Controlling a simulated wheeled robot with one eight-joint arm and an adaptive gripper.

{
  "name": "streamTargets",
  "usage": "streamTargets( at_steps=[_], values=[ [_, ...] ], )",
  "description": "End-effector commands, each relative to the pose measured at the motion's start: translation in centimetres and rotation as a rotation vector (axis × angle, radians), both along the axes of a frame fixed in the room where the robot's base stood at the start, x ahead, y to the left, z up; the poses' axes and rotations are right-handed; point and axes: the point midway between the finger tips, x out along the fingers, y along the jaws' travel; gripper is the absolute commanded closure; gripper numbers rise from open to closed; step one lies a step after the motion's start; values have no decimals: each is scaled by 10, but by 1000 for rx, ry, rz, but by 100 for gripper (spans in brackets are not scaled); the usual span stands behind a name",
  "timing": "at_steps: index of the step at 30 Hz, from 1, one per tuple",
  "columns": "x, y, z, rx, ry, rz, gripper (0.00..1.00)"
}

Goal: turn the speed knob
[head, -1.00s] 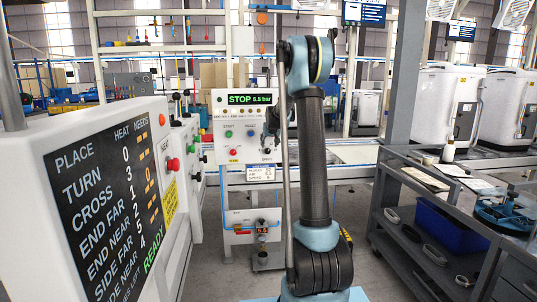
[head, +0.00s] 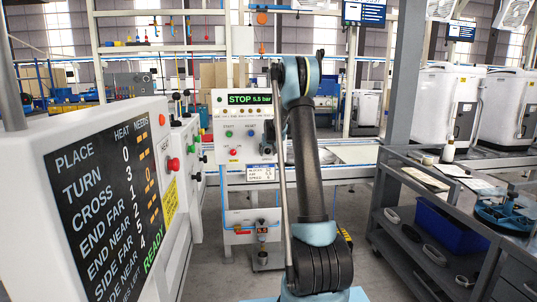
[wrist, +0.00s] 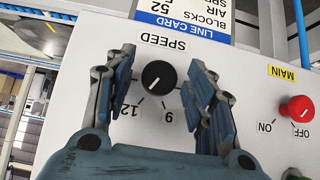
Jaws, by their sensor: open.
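The speed knob (wrist: 158,76) is a round black dial with a white pointer line, set on a white panel (wrist: 250,75) beside an upside-down SPEED label (wrist: 163,42). Its pointer leans toward the lower left in the wrist view, with number marks below it. My gripper (wrist: 160,62) is open, with one blue-grey finger on each side of the knob. Gaps show between the fingers and the knob; I cannot tell the depth between them. In the head view my arm reaches to the control panel (head: 232,133), and the knob is not clear there.
A red MAIN switch (wrist: 297,109) marked ON and OFF sits to the right of the gripper in the wrist view. The panel display (head: 250,99) reads STOP 5.5 bar. A white cabinet with a black board (head: 107,200) stands left; a grey cart (head: 425,225) stands right.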

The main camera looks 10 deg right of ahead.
Motion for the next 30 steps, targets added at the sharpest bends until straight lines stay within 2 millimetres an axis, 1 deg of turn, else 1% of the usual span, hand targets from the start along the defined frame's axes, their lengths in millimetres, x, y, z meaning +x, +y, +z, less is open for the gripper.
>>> streamTargets(
  at_steps=[5, 6, 7, 8, 9, 11, 12, 14, 15, 23, 30],
  values=[
    [0, 0, 0, 0, 0, 0, 50],
    [0, 0, 0, 0, 0, 0, 55],
    [0, 0, 0, 0, 0, 0, 62],
    [0, 0, 0, 0, 0, 0, 68],
    [0, 0, 0, 0, 0, 0, 77],
    [0, 0, 0, 0, 0, 0, 91],
    [0, 0, 0, 0, 0, 0, 93],
    [0, 0, 0, 0, 0, 0, 93],
    [0, -6, 0, -1, 0, -2, 93],
    [0, -2, 0, -40, 0, -1, 93],
    [0, 1, 0, -177, -1, -1, 93]
  ],
)
